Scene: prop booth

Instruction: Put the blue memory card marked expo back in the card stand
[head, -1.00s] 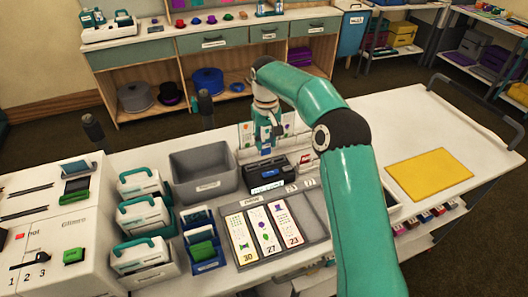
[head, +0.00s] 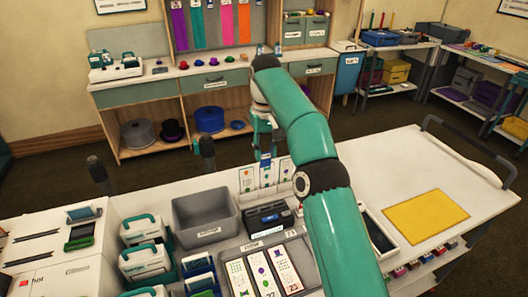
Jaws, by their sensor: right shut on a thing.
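My right gripper (head: 265,140) hangs over the far edge of the bench, just above and behind three upright white cards (head: 267,174) with coloured marks. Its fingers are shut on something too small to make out. I cannot read expo anywhere. A blue rack (head: 202,284) at the lower middle holds blue and green upright pieces; I cannot tell whether it is the card stand. A blue-faced piece (head: 80,213) sits tilted on the white slotted box at the left. My left gripper is not in view.
A grey bin (head: 206,218) and a black device (head: 268,218) stand mid-bench, near a tray of printed cards (head: 240,277). White teal-handled cases (head: 143,229) stand left. Two dark posts (head: 207,147) rise at the far edge.

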